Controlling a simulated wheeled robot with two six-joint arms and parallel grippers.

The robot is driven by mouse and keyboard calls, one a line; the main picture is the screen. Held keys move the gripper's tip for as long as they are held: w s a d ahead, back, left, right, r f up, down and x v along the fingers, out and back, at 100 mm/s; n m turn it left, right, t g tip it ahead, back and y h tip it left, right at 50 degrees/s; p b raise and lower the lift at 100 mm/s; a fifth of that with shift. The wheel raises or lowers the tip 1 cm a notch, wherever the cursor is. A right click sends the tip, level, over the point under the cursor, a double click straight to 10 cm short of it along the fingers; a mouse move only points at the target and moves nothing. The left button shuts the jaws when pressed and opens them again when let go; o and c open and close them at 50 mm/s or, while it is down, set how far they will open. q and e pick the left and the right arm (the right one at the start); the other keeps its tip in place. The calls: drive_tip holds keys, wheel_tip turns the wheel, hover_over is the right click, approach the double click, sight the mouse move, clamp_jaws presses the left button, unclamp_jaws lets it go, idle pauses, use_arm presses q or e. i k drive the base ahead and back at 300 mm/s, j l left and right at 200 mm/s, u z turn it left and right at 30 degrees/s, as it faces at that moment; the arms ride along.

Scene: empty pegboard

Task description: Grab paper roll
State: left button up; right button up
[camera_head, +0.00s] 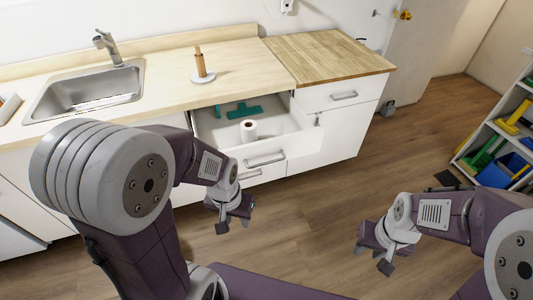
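A white paper roll (248,130) stands upright in an open white drawer (291,135) below the counter. My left gripper (234,222) is in front of the drawer, lower and nearer than the roll, and apart from it. Its fingers look spread with nothing between them. My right gripper (374,258) is over the floor at the right, far from the drawer. Its fingers also look spread and empty.
A green item (238,110) lies in the drawer behind the roll. A wooden holder (201,66) on a white base stands on the counter (235,62). A sink (85,92) is at the left. Shelves with bins (497,170) stand at the right. The floor between is clear.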

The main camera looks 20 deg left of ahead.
sight(249, 134)
drive_tip(key=i+l+u, duration=0.1)
drive_tip(key=i+u, duration=0.2)
drive_tip(key=u, duration=0.15)
drive_tip(key=i+l+u, duration=0.2)
drive_tip(key=i+u, duration=0.25)
drive_tip(key=i+l+u, duration=0.15)
drive_tip(key=u, duration=0.3)
drive_tip(key=i+l+u, duration=0.2)
drive_tip(key=l+u, duration=0.25)
drive_tip(key=i+l+u, duration=0.1)
drive_tip(key=l+u, duration=0.35)
